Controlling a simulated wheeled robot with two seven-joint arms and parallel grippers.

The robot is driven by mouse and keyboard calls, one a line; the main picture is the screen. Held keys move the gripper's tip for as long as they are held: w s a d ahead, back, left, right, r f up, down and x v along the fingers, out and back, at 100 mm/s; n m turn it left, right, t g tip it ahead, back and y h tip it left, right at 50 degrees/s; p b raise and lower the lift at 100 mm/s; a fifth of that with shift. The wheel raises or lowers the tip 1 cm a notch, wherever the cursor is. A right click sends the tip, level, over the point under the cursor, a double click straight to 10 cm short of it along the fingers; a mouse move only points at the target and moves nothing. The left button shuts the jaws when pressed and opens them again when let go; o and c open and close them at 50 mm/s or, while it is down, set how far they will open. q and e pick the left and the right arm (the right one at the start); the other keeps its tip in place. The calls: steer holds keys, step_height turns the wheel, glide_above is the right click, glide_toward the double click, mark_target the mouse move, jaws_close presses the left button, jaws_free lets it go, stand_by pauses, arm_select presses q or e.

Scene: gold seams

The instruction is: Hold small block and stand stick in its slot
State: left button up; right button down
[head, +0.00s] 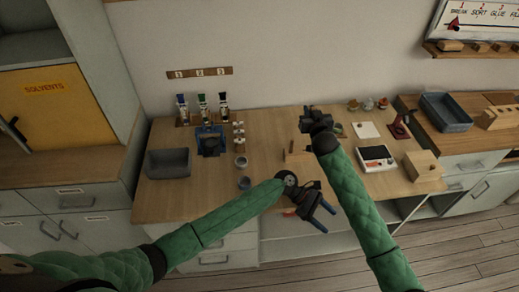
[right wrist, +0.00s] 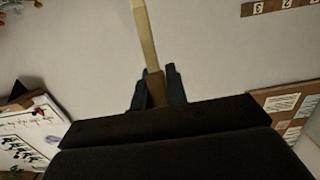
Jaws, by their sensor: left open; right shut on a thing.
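My right gripper (right wrist: 157,90) is shut on a stick (right wrist: 145,40) in the right wrist view. The stick is pale, with a browner lower part between the fingers, and runs up out of the picture. In the head view my right gripper (head: 317,118) is a dark shape above the back of the workbench, and the stick cannot be made out. My left gripper (head: 326,216), with blue fingers, is open and empty near the bench's front edge. A small wooden piece (head: 292,153), perhaps the block, is partly hidden beside my right arm; its slot cannot be made out.
On the workbench (head: 220,207) a grey bin (head: 168,163) stands left, with a blue holder (head: 210,140) and small cups (head: 241,161) beside it. A white scale-like device (head: 376,157) and a wooden box (head: 423,166) stand right. The front left is fairly clear.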

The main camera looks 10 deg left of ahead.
arm_select(q)
steer(key=w+a+r, duration=0.2)
steer(key=w, duration=0.1)
steer(key=w+a+r+t, duration=0.1)
steer(key=w+r, duration=0.1)
steer(key=w, duration=0.1)
steer(key=w+a+r+n+t+h, duration=0.1)
steer(key=w+a+r, duration=0.1)
steer(key=w, duration=0.2)
steer(key=shift+w+a, duration=0.1)
steer(key=shift+a, duration=0.25)
steer(key=w+a+r+n+t+h, duration=0.1)
steer(key=w+a+r+n+t, duration=0.3)
steer(key=w+a, duration=0.65)
steer(key=w+a+r+t, duration=0.3)
steer(key=w+a+r, duration=0.4)
steer(key=a, duration=0.6)
steer(key=n, duration=0.2)
glide_toward(286, 154)
steer(key=shift+w+a+r+y, duration=0.2)
steer(key=shift+w+a, duration=0.1)
steer(key=shift+a, duration=0.15)
steer(key=shift+w+a+r+y, duration=0.1)
steer(key=shift+w+a+y, duration=0.1)
steer(key=shift+w+a, duration=0.15)
steer(key=shift+s+d+f, duration=0.15)
steer(key=shift+d+f, duration=0.2)
steer(key=shift+f, duration=0.05)
steer(key=x, duration=1.1)
steer(key=shift+d+f, duration=0.15)
